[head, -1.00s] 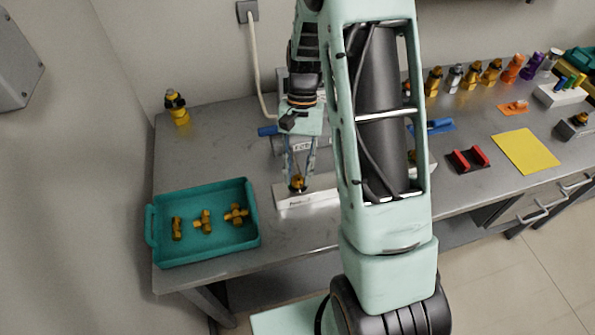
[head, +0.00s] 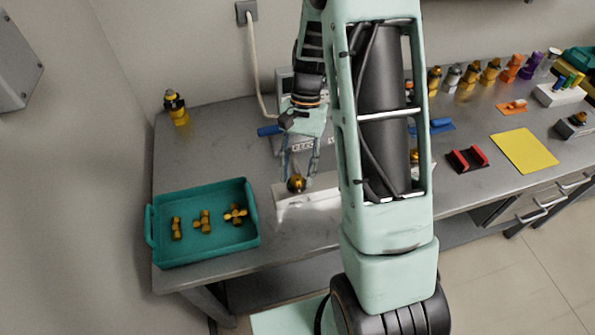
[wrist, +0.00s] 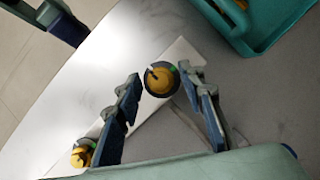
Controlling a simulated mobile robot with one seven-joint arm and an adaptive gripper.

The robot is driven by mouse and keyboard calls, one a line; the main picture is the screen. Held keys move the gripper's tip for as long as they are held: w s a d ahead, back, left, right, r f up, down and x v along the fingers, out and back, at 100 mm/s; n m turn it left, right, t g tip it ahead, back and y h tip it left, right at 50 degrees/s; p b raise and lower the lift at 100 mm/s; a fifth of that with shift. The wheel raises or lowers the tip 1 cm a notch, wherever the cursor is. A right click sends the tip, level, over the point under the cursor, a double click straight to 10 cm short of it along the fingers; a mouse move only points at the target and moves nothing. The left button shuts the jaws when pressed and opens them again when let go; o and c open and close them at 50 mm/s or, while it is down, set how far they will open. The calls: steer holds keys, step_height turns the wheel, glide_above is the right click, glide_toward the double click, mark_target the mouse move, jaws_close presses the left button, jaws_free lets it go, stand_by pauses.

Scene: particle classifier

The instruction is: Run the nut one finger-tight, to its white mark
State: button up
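In the head view the nut (head: 296,184) is at the left end of the block (head: 322,192). My gripper (wrist: 161,74) has its fingers spread, one on each side of this nut, with small gaps showing. In the head view my gripper (head: 301,176) is just above and around it. A second brass nut (wrist: 82,155) is at the block's other end.
A teal tray (head: 252,226) with brass fittings stands left of the block. A yellow bottle (head: 177,108) is at the back left. A red-and-black holder (head: 467,160) and yellow sheet (head: 527,151) lie right. My arm hides the middle of the bench.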

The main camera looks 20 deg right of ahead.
stand_by(0.3)
steer(key=v, duration=1.2)
steer(key=shift+d, duration=0.1)
steer(key=shift+w, duration=0.1)
